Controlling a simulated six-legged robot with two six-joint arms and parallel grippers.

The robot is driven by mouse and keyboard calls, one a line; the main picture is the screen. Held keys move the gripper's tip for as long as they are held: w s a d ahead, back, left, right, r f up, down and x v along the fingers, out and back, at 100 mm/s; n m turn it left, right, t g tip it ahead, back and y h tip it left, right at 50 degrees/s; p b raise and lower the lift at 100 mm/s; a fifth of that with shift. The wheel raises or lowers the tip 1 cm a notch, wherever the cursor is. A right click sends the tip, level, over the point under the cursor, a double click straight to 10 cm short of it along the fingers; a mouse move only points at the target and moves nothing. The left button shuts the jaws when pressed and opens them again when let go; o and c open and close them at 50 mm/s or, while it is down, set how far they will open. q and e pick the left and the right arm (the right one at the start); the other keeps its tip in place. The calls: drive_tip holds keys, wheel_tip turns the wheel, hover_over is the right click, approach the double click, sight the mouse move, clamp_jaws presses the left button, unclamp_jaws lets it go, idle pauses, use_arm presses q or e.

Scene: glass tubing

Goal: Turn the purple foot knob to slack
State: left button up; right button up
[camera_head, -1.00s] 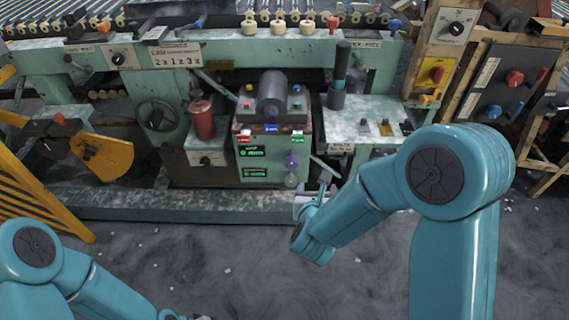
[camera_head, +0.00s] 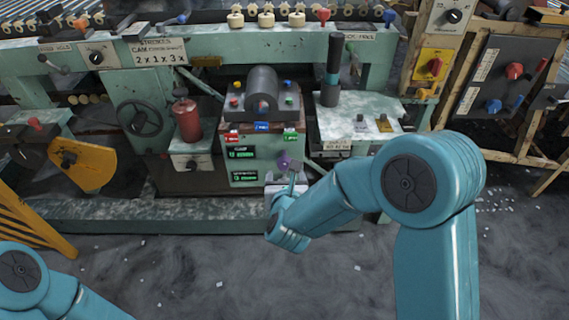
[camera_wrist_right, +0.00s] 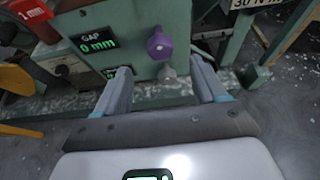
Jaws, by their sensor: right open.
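The purple knob (camera_head: 284,161) is on the front of the green control box, right of two green-lit displays. In the right wrist view the purple knob (camera_wrist_right: 159,44) shows ahead, roughly between the fingers in the picture, with a smaller grey knob (camera_wrist_right: 167,72) just below it. My right gripper (camera_head: 288,186) is in front of the box, just below the purple knob in the head view, and partly hides the box. In the wrist view the fingers of my right gripper (camera_wrist_right: 161,66) are wide apart with nothing between them. My left gripper is out of view.
The green control box (camera_head: 233,200) carries a dark roller (camera_head: 262,92) and coloured buttons on top. A red cylinder (camera_head: 187,120) stands to its left, a pale green bench (camera_head: 345,122) to its right. A display in the wrist view reads "GAP 0 mm" (camera_wrist_right: 97,42). The floor in front is open.

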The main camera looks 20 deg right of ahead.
sight(285, 165)
drive_tip(key=x, duration=0.9)
drive_tip(key=shift+w+d+f+b, duration=0.1)
drive_tip(key=shift+w+f+b, duration=0.05)
drive_tip(key=shift+w+b, duration=0.15)
drive_tip(key=c, duration=1)
